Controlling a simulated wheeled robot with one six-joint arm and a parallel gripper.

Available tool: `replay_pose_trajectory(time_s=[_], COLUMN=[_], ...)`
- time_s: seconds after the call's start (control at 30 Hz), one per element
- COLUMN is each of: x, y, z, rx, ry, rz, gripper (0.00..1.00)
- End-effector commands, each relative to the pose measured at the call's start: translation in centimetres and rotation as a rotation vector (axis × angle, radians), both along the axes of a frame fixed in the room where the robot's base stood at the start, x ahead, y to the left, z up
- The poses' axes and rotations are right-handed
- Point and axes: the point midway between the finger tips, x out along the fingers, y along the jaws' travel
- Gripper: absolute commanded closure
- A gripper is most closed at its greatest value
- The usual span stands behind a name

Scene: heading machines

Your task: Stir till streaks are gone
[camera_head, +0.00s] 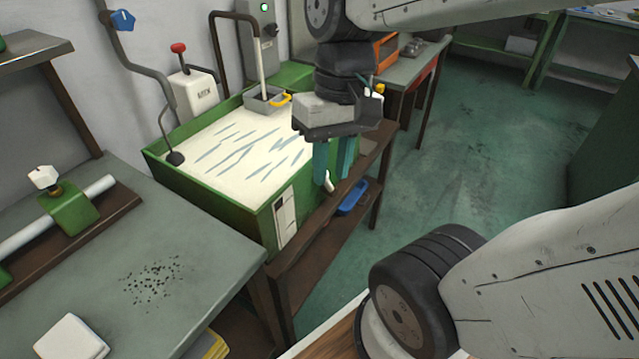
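A green tank (205,208) holds cream-coloured liquid (225,165) with several blue-grey streaks across its surface. A white box marked MIX (194,95), with a lever and red knob (178,48), stands at the tank's back left edge. A grey bent rod with a dark round end (175,158) reaches down at the tank's left edge. My gripper (333,178) points down over the tank's right edge, in front of it from this view.
A grey tray with a yellow handle (265,99) sits at the tank's back edge under a dark pipe. A grey bench (190,240) is at the left, with dark specks and a white block (72,340). A blue bin (352,197) sits on a lower shelf. The green floor (480,130) is clear.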

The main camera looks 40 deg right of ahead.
Motion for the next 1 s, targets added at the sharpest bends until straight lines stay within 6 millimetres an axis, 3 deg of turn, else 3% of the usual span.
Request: replay_pose_trajectory(time_s=[0.27, 0.47, 0.7, 1.0], x=[5.2, 8.9, 12.5, 13.6], y=[-2.0, -5.1, -10.9, -18.7], z=[-3.9, -7.4, -13.0, -21.4], rx=[0.33, 0.604, 0.958, 1.363], ry=[0.284, 0.416, 0.493, 0.472], rz=[-0.286, -0.507, -0.791, -1.12], gripper=[0.75, 0.75, 0.75, 0.75])
